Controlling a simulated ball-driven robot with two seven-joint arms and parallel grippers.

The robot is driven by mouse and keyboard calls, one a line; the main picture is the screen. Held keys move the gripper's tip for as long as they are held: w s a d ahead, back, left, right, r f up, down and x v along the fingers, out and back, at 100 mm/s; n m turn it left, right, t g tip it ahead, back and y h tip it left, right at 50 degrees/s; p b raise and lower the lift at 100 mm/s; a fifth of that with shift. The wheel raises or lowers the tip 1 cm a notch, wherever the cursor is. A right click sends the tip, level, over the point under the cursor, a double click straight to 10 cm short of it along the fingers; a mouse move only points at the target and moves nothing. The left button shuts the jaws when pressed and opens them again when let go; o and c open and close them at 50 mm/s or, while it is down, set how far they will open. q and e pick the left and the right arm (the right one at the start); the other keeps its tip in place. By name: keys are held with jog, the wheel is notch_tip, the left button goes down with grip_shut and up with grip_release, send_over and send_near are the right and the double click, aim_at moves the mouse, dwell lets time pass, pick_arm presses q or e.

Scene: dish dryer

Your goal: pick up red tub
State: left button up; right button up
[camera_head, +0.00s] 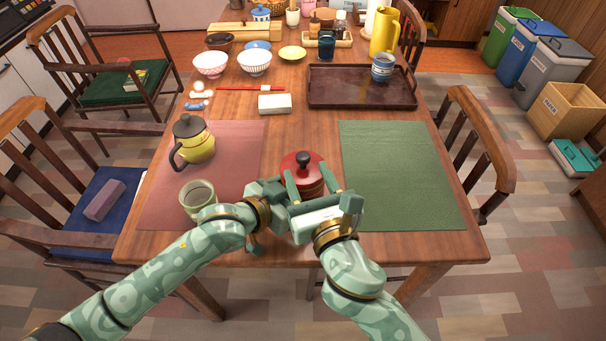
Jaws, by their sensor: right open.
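The red tub (301,162), a round lidded pot with a black knob, stands upright on the wooden table between the two placemats. My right gripper (313,181) is open at the near side of the tub, with one finger toward each side of it; I cannot tell whether they touch it. The gripper hides the lower front of the tub. My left gripper (273,191) is just left of the right one, close to the tub's near left side. The two grippers overlap in the picture, so its jaw state is unclear.
A yellow teapot (198,146) and a pale green cup (198,201) stand on the pink placemat (238,148) at left. The green placemat (398,175) at right is bare.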

aim_at(305, 161)
jog(key=x, duration=0.5)
jog(key=shift+w+d, duration=0.25)
jog(key=shift+w, duration=0.2)
grip_shut()
